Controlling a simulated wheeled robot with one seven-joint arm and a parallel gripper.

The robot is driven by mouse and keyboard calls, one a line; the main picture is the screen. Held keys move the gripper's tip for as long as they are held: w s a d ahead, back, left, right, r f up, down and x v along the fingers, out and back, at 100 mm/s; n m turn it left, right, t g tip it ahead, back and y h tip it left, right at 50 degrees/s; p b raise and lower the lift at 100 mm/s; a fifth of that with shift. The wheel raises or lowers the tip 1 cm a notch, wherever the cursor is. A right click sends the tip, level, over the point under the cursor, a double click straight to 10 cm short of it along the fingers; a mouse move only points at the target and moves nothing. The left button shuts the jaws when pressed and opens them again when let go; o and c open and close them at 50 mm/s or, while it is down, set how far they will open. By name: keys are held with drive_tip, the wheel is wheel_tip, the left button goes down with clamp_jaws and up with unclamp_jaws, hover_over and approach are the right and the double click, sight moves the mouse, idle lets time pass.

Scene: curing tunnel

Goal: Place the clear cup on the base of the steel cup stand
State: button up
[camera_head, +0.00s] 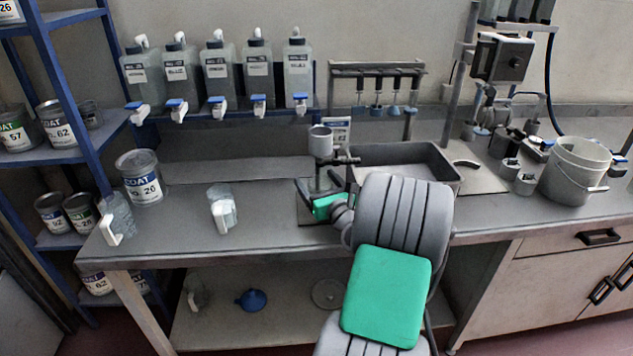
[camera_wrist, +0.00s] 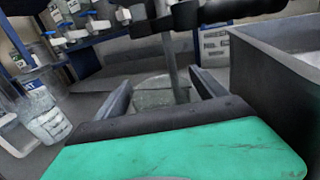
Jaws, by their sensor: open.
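The steel cup stand (camera_head: 318,178) stands on the bench, with a small steel cup (camera_head: 320,142) held at its top and a dark flat base (camera_head: 305,214) below. In the wrist view its post (camera_wrist: 168,60) runs down just beyond my fingers. A pale, see-through round shape, which looks like the clear cup (camera_wrist: 153,97), sits between my open fingers, low by the post. Whether it rests on the base or touches a finger cannot be told. My gripper (camera_wrist: 158,92) is open and low at the stand; in the head view my arm hides much of the base.
A clear jug with a white handle (camera_head: 222,210) stands left of the stand, another (camera_head: 117,220) near the bench's left end. A paint can (camera_head: 139,176) stands behind. A grey basin (camera_head: 405,158) lies close right of the stand. The bench between jug and stand is clear.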

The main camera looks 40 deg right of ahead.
drive_tip(key=v, duration=1.1)
drive_tip(key=shift+s+a+b, duration=0.15)
drive_tip(key=shift+s+b, duration=0.2)
